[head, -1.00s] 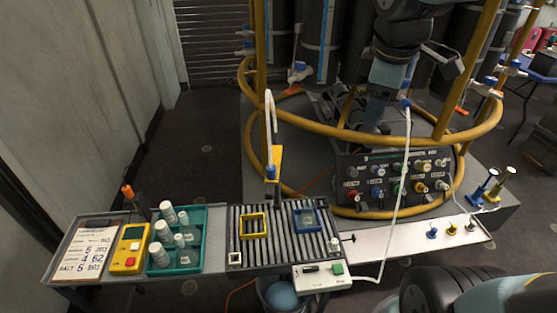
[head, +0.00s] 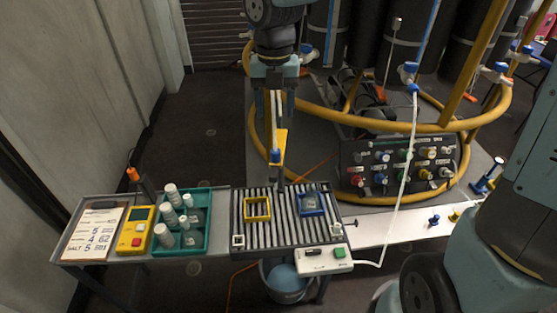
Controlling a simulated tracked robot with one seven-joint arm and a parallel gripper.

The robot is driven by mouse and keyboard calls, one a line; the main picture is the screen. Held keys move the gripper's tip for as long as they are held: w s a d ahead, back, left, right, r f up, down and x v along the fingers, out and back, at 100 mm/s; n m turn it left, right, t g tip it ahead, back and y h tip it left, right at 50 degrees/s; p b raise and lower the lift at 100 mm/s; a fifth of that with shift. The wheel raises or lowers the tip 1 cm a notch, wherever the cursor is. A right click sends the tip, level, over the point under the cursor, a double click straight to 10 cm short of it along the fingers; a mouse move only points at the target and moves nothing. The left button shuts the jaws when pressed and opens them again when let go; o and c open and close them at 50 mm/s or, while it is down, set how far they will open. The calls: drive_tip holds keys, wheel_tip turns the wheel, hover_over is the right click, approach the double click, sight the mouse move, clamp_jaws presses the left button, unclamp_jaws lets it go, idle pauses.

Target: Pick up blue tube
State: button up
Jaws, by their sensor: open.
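A white tube with a blue end piece (head: 275,156) hangs upright at a yellow bracket (head: 281,143) behind the slatted tray. My gripper (head: 276,84) points down above this bracket, with its jaws open. The upper part of the white tube shows below and between the fingers. I cannot tell whether the fingers touch it.
A slatted tray (head: 272,230) holds a yellow frame (head: 257,208) and a blue frame (head: 311,204). A green rack (head: 197,248) holds several bottles. A yellow meter (head: 136,231), a white switch box (head: 324,259), a knob panel (head: 397,163) and a yellow ring rail (head: 350,124) surround the area.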

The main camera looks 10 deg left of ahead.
sight(275, 150)
wheel_tip(275, 150, down, 13)
drive_tip(key=shift+s+f, duration=0.1)
drive_tip(key=shift+f, duration=0.05)
idle(0.6)
drive_tip(key=shift+c, duration=0.4)
drive_tip(key=c, duration=0.9)
drive_tip(key=shift+c, duration=0.3)
wheel_tip(275, 150, up, 31)
drive_tip(key=shift+f, duration=0.15)
idle(2.1)
